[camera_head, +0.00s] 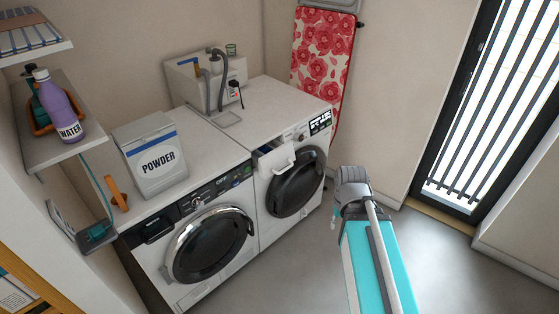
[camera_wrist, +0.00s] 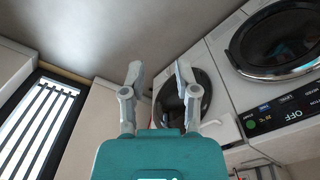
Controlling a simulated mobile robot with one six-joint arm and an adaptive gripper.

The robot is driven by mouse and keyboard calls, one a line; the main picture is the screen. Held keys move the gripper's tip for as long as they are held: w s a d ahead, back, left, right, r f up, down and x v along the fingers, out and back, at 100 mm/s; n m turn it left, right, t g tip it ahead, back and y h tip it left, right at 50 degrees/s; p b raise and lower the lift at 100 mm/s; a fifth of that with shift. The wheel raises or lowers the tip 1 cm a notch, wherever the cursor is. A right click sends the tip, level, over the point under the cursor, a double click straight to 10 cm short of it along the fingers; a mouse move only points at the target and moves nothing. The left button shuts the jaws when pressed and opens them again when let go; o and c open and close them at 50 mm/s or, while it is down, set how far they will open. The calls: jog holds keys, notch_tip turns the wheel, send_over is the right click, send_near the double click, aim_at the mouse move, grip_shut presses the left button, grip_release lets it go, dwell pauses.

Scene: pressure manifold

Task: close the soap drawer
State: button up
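The soap drawer (camera_head: 278,160) is white and juts out from the upper left front of the right-hand machine (camera_head: 285,127), above its round door (camera_head: 297,184). In the wrist view the drawer (camera_wrist: 221,129) shows to the right of my gripper. My gripper (camera_wrist: 159,75) has its two fingers spread apart with nothing between them. The right finger overlaps the round door in the picture; I see no clear contact with the drawer. In the head view my arm hides most of the gripper, to the right of the machine.
The left-hand machine (camera_head: 207,238) stands beside it, with a powder box (camera_head: 155,160) on top. A floral ironing board (camera_head: 322,58) leans against the back wall. A shelf with a water bottle (camera_head: 60,112) is at left. Grey floor (camera_head: 300,275) lies clear in front.

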jog(key=shift+w+f, duration=0.1)
jog(key=shift+f, duration=0.05)
jog(key=c, duration=0.4)
jog(key=w+a+f+y+b, duration=0.1)
jog(key=w+b, duration=0.1)
jog(key=w+a+f+t+b, duration=0.1)
jog(key=f, duration=0.1)
jog(key=w+a+f+y+b, duration=0.1)
jog(key=w+a+f+b, duration=0.1)
jog(key=shift+w+a+m+t+y+b, duration=0.1)
jog(key=shift+w+m+t+y+b, duration=0.2)
jog(key=shift+b, duration=0.05)
grip_shut()
jog(key=w+a+f+m+t+y+b, duration=0.2)
jog(key=w+a+t+b, duration=0.1)
jog(key=w+b, duration=0.4)
jog(key=w+a+f+m+t+y+b, duration=0.2)
jog(key=w+a+m+t+y+b, duration=0.1)
jog(key=w+b, duration=0.4)
jog(key=w+a+f+m+t+y+b, duration=0.3)
jog(key=w+a+b, duration=0.1)
jog(key=w+b, duration=0.3)
jog(key=w, duration=0.2)
jog(key=shift+w, duration=0.35)
jog(key=shift+f, duration=0.1)
